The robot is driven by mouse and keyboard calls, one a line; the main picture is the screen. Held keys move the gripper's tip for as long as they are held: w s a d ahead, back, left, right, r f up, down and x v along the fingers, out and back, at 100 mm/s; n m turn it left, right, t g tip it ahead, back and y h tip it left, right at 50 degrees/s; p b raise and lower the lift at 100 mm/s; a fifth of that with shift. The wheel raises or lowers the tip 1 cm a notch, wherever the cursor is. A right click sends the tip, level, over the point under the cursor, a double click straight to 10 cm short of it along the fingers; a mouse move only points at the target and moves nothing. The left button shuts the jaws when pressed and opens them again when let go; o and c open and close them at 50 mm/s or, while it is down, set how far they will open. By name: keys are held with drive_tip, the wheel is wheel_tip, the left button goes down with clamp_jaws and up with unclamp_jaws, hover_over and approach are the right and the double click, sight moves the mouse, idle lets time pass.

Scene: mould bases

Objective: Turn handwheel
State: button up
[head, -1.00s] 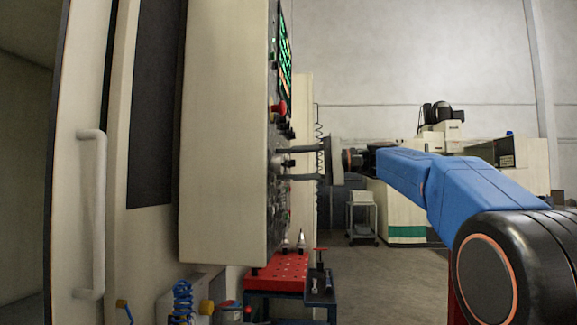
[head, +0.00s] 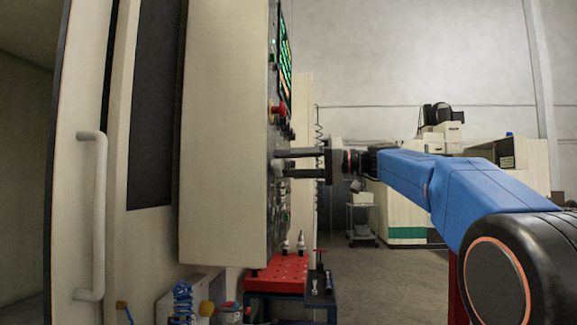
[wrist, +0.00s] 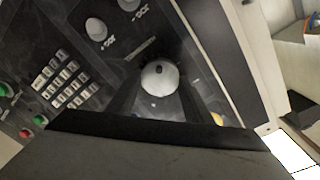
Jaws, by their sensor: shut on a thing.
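The handwheel (wrist: 160,77) is a round part with a pale knob on the machine's dark control panel. It sits between my finger tips in the wrist view. In the head view my gripper (head: 276,163) reaches in from the right, level, with its two dark fingers one above the other against the panel. It is shut on the handwheel, whose rim is partly hidden by the fingers. The panel looks tilted in the wrist view.
Two pale dials (wrist: 96,29), a keypad (wrist: 62,83) and green and red buttons (wrist: 40,120) lie on the panel near the wheel. A red emergency stop (head: 277,109) juts out above my gripper. A red-topped cart (head: 280,272) stands below.

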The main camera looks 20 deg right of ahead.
drive_tip(key=shift+f+n, duration=0.1)
drive_tip(key=shift+n, duration=0.5)
drive_tip(key=o, duration=1)
drive_tip(key=shift+o, duration=0.2)
drive_tip(key=v, duration=1.7)
drive_tip(key=shift+d, duration=0.25)
drive_tip(key=shift+s, duration=0.1)
